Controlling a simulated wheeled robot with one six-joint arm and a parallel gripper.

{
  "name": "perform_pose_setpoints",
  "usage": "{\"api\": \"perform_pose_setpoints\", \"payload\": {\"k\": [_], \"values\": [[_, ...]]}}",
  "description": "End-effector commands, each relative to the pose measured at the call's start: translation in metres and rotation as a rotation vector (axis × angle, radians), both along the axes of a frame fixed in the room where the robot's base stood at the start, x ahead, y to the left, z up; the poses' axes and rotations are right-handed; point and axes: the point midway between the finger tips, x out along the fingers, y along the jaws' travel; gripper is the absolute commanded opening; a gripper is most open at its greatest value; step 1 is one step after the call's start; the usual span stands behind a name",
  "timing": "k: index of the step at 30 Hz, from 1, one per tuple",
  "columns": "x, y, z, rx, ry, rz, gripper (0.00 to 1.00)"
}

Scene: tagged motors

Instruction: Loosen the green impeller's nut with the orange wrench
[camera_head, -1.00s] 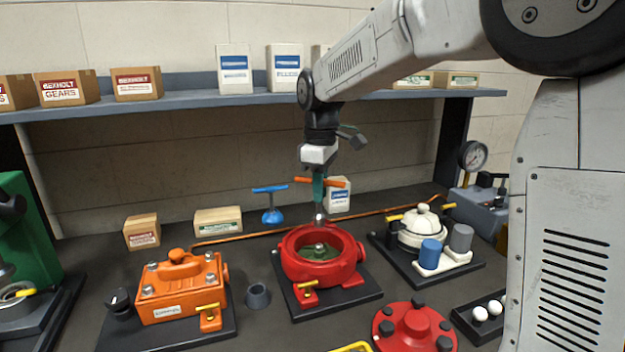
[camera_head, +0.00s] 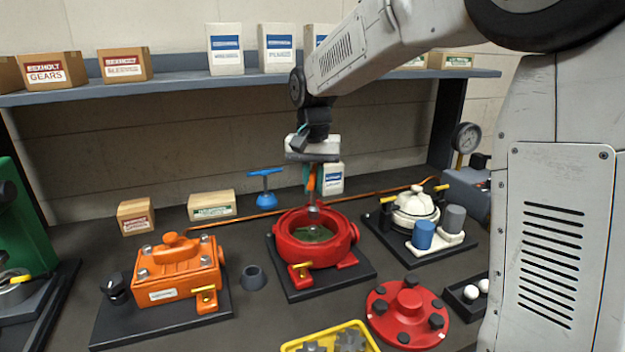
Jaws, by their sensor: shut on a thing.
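My gripper (camera_head: 309,178) is shut on the orange wrench (camera_head: 312,183), a T-handled tool held upright with its bar now seen nearly end-on. The wrench's grey socket end (camera_head: 313,209) points down over the open red pump housing (camera_head: 290,247). The green impeller (camera_head: 308,235) lies inside the housing, partly hidden by its rim. The impeller's nut is hard to make out below the socket. I cannot tell whether the socket touches it.
A blue T-handled tool (camera_head: 266,188) stands behind the housing. An orange pump (camera_head: 175,272) is to the left, a white pump (camera_head: 415,212) to the right. A red cover (camera_head: 385,322) and a yellow tray (camera_head: 372,343) lie in front. The shelf (camera_head: 180,87) runs behind my arm.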

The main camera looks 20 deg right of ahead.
Motion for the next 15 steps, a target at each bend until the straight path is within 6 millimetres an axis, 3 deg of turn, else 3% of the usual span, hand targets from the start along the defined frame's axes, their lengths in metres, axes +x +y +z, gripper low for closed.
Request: {"api": "perform_pose_setpoints", "payload": {"k": [15], "values": [[-0.0004,0.0001,-0.01,0.0,0.001,-0.803,0.0]]}}
